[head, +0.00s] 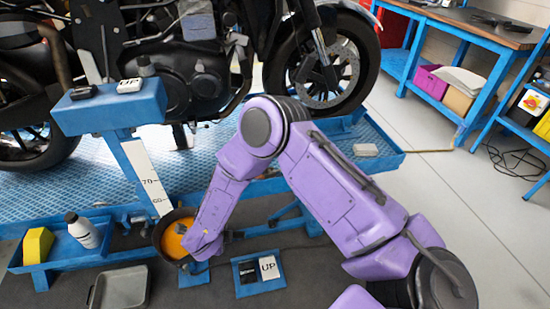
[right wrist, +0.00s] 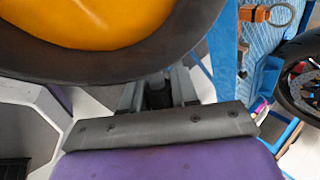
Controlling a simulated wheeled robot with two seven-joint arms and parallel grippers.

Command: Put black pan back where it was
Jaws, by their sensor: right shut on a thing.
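The black pan (head: 160,238) is round and dark-rimmed with an orange inside, at the lower left of the head view, in front of the blue post. In the right wrist view the pan (right wrist: 95,66) fills the top, its dark rim close to the fingers. My right gripper (right wrist: 158,92) is shut on the pan's rim; in the head view its fingers are small and partly hidden by my wrist. My left gripper is not in view.
A blue ledge (head: 105,258) left of the pan holds a yellow block (head: 38,245) and a white bottle (head: 82,230). A grey tray (head: 120,288) lies on the floor, and a blue "UP" holder (head: 258,286) stands right of the pan. A motorcycle (head: 190,75) stands on the blue lift behind.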

